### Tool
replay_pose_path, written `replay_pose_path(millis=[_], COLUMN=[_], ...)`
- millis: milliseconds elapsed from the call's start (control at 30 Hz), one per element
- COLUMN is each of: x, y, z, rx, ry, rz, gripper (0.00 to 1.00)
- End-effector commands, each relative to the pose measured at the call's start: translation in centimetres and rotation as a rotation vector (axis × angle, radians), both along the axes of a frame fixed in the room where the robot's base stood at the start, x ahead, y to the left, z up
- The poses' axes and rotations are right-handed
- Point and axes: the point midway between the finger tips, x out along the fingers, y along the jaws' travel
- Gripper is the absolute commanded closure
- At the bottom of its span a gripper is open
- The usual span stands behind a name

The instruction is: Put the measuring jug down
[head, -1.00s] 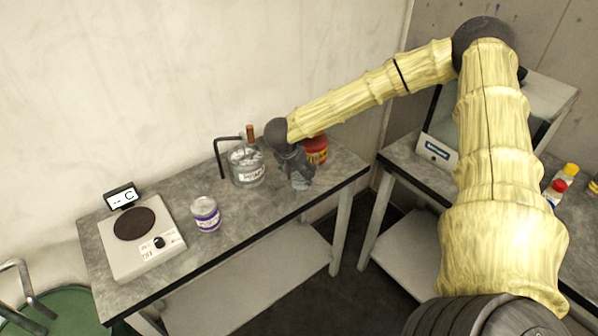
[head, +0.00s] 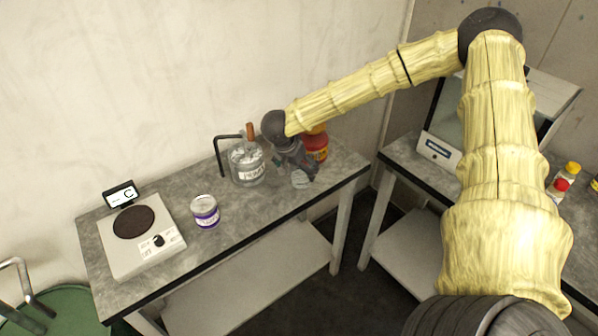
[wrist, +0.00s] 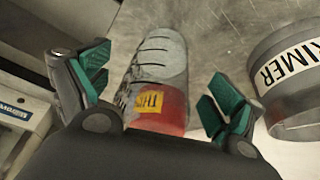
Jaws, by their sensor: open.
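The measuring jug (wrist: 157,55), clear grey with dark scale marks, stands on the grey table, low beneath my gripper in the head view (head: 301,179). My gripper (wrist: 160,92) is open, with green finger pads on either side of the jug and a gap at both sides. In the head view my gripper (head: 297,160) hangs over the jug and hides part of it. I cannot tell whether any part of the gripper touches the jug.
A red jar (head: 316,146) with a yellow label stands close behind; its red also shows in the wrist view (wrist: 170,120). A labelled PRIMER container (head: 247,165) is close on the left. Farther left are a purple-banded tin (head: 205,212) and a scale (head: 145,245).

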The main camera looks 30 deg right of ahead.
Motion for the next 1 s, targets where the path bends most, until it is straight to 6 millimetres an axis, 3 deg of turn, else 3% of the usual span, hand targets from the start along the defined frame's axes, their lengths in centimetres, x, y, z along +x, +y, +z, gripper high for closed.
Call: replay_pose_path(millis=[600,1000], x=[-1.1,-1.4], y=[2.9,3.5], z=[7.6,8.9], rx=[-0.001,0.0], ry=[-0.002,0.001], rz=[0.0,0.0], gripper=[0.06,0.06])
